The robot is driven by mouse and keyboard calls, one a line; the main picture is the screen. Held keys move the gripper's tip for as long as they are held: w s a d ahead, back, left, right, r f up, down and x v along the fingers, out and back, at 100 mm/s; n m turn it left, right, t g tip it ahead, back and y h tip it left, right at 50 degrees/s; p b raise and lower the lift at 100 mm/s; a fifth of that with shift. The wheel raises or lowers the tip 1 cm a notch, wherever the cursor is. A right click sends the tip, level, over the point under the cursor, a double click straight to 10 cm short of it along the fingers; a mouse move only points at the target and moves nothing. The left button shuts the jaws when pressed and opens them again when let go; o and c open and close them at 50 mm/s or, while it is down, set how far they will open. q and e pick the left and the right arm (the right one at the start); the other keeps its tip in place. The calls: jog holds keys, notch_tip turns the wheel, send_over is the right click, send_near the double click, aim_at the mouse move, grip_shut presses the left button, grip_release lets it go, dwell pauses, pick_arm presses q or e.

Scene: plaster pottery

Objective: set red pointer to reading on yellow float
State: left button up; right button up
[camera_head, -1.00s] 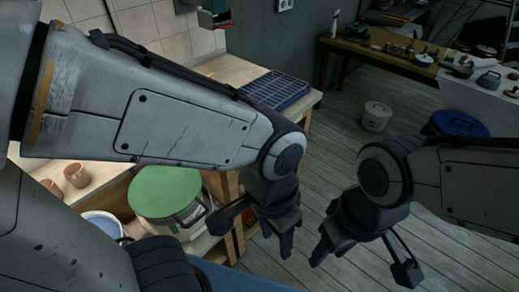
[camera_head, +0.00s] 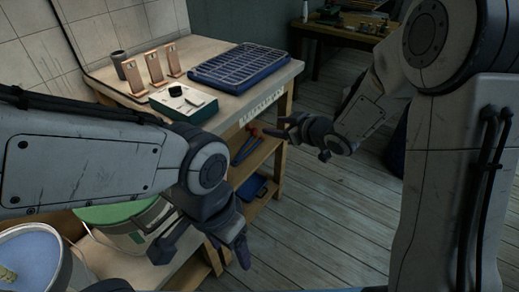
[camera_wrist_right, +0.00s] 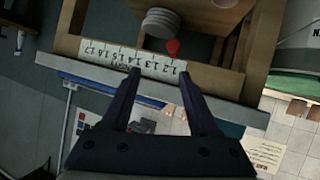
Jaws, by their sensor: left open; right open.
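A ruler-like scale (camera_head: 262,104) runs along the front edge of the workbench; it shows inverted in the right wrist view (camera_wrist_right: 125,57), with numbers from about 12 to 17 legible. A small red pointer (camera_wrist_right: 172,47) sits by the low-number end of the scale. My right gripper (camera_head: 287,128) is open and empty in front of the bench edge; its fingers (camera_wrist_right: 160,80) straddle the area below the scale without touching the pointer. My left gripper (camera_head: 210,245) is open and empty, low beside the green-lidded bucket. A yellowish piece, perhaps the float (camera_head: 8,272), lies in the blue-filled bucket.
The workbench (camera_head: 215,55) holds a blue grid tray (camera_head: 245,68), a dark green box (camera_head: 183,103) and several copper-coloured stands. A green-lidded bucket (camera_head: 110,214) and a blue-filled bucket (camera_head: 38,262) stand at lower left. The plank floor (camera_head: 320,235) is open.

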aim_at(256, 132)
jog(key=s+d+f+n+y+b, duration=0.1)
jog(key=d+f+n+y+b, duration=0.1)
jog(key=d+f+y+b, duration=0.35)
jog(key=shift+y, duration=0.95)
jog(key=x, duration=0.3)
jog(key=f+b+x, duration=0.1)
jog(key=x, duration=0.3)
jog(key=s+x, duration=0.1)
jog(key=x, duration=0.3)
jog(key=shift+w+a+f+b, duration=0.15)
jog(key=shift+a+b, duration=0.2)
jog(key=shift+a, duration=0.2)
pick_arm(q)
notch_tip(256, 132, down, 10)
jog(key=shift+r, duration=0.25)
pick_arm(e)
jog(key=shift+c, duration=0.3)
grip_shut()
